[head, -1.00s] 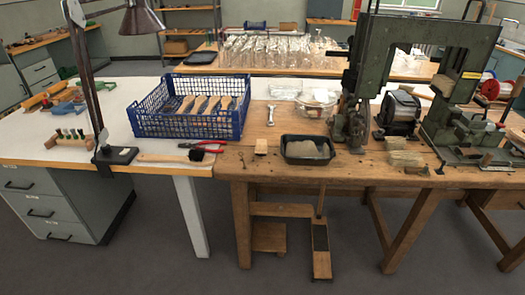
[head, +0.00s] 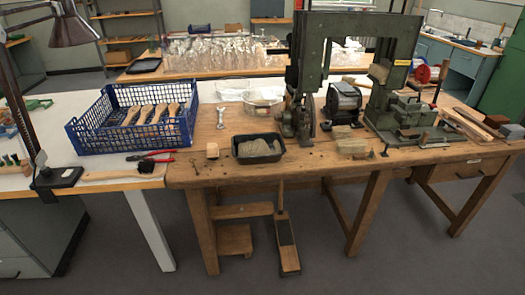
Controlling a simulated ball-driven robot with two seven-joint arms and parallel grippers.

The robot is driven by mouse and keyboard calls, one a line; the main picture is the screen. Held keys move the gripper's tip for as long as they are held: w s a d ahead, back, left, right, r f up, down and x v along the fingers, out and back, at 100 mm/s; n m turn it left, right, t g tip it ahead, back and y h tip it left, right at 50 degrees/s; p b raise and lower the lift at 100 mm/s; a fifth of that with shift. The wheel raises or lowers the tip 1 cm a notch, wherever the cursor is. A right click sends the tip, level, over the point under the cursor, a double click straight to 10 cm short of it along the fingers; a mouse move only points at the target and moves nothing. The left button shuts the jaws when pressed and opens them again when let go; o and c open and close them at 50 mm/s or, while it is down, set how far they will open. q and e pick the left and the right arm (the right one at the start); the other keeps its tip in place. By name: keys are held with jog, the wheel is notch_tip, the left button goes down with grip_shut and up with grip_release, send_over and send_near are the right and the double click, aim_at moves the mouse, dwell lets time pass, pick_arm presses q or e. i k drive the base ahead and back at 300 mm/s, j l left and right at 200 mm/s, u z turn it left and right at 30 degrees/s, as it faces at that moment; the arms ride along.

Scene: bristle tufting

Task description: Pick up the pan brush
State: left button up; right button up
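A brush with a pale wooden handle (head: 105,176) and a dark bristle head (head: 147,168) lies near the front edge of the white bench top, in front of the blue crate. It may be the pan brush. Several other wooden-handled brushes (head: 160,113) lean side by side in the blue plastic crate (head: 118,140); their lower ends are partly hidden by its wall. Neither of my grippers shows in the head view.
Red-handled pliers (head: 152,156) lie just behind the brush. The black lamp base (head: 58,178) stands close to its left. A black tray (head: 257,149) and a small wooden block (head: 212,150) are on the wooden bench. A large green machine (head: 300,70) stands to the right.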

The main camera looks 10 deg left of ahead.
aim_at(212, 151)
jog(key=j+z, duration=0.65)
jog(key=z, duration=0.15)
jog(key=j+z, duration=0.35)
jog(key=k+j+z, duration=0.15)
jog(key=z, duration=0.25)
jog(key=j, duration=0.1)
